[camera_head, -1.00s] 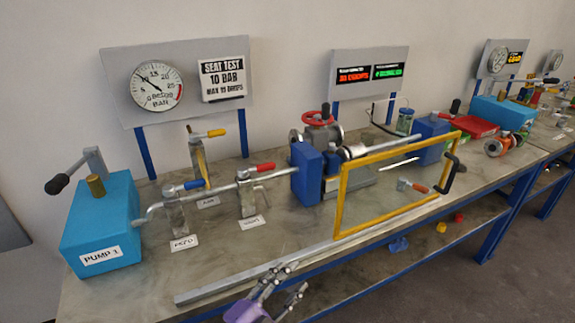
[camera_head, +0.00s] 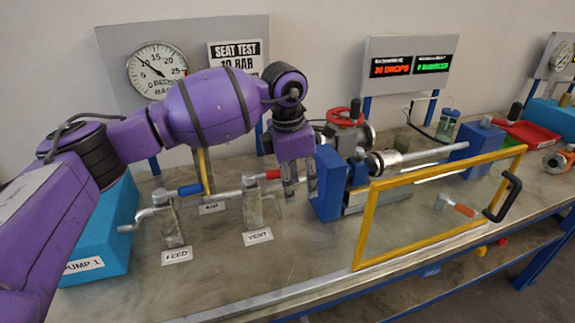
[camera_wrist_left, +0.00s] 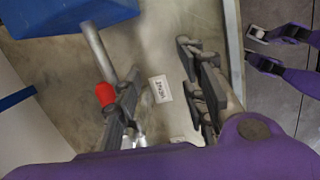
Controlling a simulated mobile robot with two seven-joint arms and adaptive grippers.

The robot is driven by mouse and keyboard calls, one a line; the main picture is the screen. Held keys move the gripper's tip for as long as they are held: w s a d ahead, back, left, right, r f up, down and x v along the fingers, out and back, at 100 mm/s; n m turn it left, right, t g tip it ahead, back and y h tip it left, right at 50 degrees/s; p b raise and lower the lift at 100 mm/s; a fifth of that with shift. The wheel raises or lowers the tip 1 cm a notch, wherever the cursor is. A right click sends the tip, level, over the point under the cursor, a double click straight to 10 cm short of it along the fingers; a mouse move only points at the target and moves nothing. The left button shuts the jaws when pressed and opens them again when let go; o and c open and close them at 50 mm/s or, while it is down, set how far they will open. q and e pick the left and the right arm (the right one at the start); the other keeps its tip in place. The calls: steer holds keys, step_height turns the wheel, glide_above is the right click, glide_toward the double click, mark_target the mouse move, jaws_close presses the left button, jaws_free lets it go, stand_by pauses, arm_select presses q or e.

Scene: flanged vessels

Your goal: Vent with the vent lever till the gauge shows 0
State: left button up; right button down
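The vent valve (camera_head: 252,208) stands on the bench behind its VENT label (camera_head: 258,237). Its red lever (camera_head: 270,175) lies along the pipe, partly hidden by my left gripper (camera_head: 300,190). The left gripper points down just right of the valve, fingers apart. In the left wrist view the red lever (camera_wrist_left: 105,94) is beside the left finger, with the gap between the fingers (camera_wrist_left: 165,95) empty; contact is unclear. The gauge (camera_head: 158,70) has its needle toward the upper left, near 10. My right gripper (camera_wrist_left: 258,48) shows at the wrist view's edge, fingers apart.
The feed valve (camera_head: 170,222) with a blue lever (camera_head: 190,189) stands to the left. A blue block (camera_head: 328,182) is close right of the left gripper. A yellow-framed guard (camera_head: 440,210) stands farther right. The front bench area is clear.

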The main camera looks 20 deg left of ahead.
mark_target(276, 171)
arm_select(q)
steer(key=w+a+r+t+y, duration=0.1)
steer(key=w+a+r+y, duration=0.25)
steer(key=a+r, duration=0.25)
steer(key=shift+h, duration=0.35)
steer(key=x, duration=0.7)
steer(key=shift+w+d+f, duration=0.2)
steer(key=shift+w, duration=0.05)
steer(key=shift+c, duration=0.5)
jaws_close()
